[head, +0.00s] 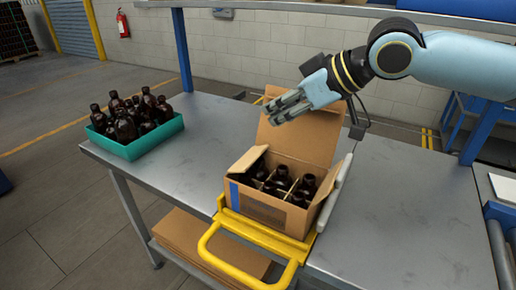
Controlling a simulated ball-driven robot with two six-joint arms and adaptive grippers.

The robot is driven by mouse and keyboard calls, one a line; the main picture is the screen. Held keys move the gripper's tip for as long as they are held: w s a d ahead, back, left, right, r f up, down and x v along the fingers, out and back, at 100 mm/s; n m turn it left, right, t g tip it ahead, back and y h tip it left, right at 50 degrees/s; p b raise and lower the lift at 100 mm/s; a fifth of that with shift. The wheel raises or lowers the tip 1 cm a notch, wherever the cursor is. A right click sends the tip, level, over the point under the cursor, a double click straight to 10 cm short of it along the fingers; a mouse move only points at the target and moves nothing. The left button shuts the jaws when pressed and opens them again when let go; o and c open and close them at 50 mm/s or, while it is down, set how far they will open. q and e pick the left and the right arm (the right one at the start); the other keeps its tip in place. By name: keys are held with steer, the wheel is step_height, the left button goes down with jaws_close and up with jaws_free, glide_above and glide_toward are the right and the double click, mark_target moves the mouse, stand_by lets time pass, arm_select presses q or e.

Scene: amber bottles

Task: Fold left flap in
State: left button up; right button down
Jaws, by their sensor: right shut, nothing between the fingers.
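An open cardboard box (264,205) stands near the front edge of the metal table, with several dark amber bottles (279,184) upright between dividers inside. Its left flap (247,160) sticks up at a tilt along the left side. The large back flap (308,140) stands upright. The right flap (325,184) is raised on the right side. My right gripper (283,105) is shut and empty, in front of the upper part of the back flap in the picture, above and right of the left flap. It appears apart from the left flap. My left gripper is out of view.
A teal crate (140,149) full of amber bottles stands at the table's left. A yellow frame with a handle (207,252) is at the box's front, and a pale bar (335,192) at its right. The table (400,220) is clear to the right.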

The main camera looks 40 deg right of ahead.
glide_above(256, 157)
steer(key=w, duration=0.2)
steer(key=f, duration=0.5)
steer(key=shift+s+a+b, duration=0.1)
steer(key=shift+a+b, duration=0.25)
steer(key=shift+b, duration=0.05)
steer(key=f, duration=0.1)
steer(key=s+f, duration=0.1)
steer(key=f, duration=0.1)
steer(key=shift+s+d, duration=0.2)
steer(key=shift+d, duration=0.1)
steer(key=shift+s+d+f, duration=0.1)
steer(key=shift+s+f, duration=0.05)
steer(key=shift+f, duration=0.05)
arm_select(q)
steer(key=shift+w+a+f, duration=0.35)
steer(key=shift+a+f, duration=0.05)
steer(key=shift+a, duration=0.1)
arm_select(e)
steer(key=shift+f, duration=0.15)
arm_select(q)
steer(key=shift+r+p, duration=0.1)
steer(key=shift+p, duration=0.25)
